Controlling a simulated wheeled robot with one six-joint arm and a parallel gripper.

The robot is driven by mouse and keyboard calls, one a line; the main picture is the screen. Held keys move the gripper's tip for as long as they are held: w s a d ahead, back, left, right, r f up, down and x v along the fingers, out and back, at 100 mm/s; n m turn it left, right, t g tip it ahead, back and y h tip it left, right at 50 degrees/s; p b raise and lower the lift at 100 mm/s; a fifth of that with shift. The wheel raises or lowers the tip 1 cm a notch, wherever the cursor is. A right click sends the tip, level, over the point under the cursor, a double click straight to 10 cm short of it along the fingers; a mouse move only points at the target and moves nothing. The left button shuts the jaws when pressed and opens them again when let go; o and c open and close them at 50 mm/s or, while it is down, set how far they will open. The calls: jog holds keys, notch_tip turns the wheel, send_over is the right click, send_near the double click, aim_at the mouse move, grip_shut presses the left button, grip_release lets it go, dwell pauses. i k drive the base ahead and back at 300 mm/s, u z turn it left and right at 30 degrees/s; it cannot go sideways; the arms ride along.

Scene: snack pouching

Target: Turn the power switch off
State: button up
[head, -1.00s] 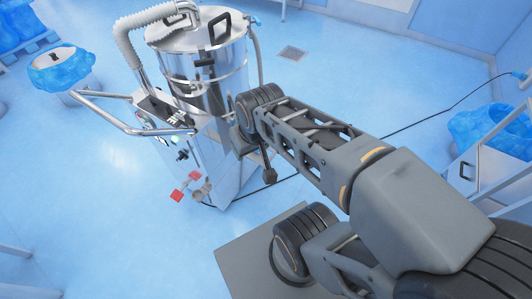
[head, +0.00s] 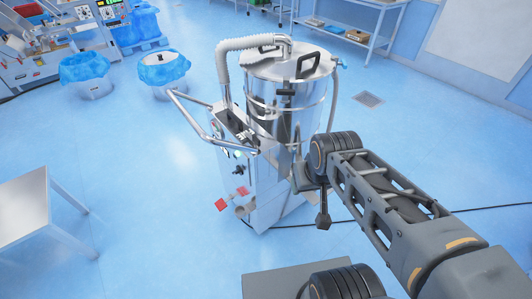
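A shiny steel vacuum-like machine (head: 282,110) stands on the floor in the middle of the head view. Its front has a small control panel (head: 238,153) with tiny green and white parts. A black knob-like part (head: 238,171) sits below it, and red parts (head: 222,204) sit lower down. I cannot tell which part is the power switch or how it is set. My arm reaches in from the lower right, its wrist at the machine's right side in the picture. A dark piece of my gripper (head: 323,208) hangs below the wrist. Its fingers are not clear.
A bent metal handle (head: 190,118) sticks out left of the machine, beside a ribbed hose (head: 222,75). Blue-lined bins (head: 163,72) stand behind left. A pale table (head: 30,215) is at the left. The floor between table and machine is clear. A black cable (head: 480,208) lies at the right.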

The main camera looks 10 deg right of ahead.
aim_at(238, 171)
jog(key=u, duration=0.9)
jog(key=k, duration=0.15)
jog(key=u, duration=0.75)
jog(key=i, duration=0.5)
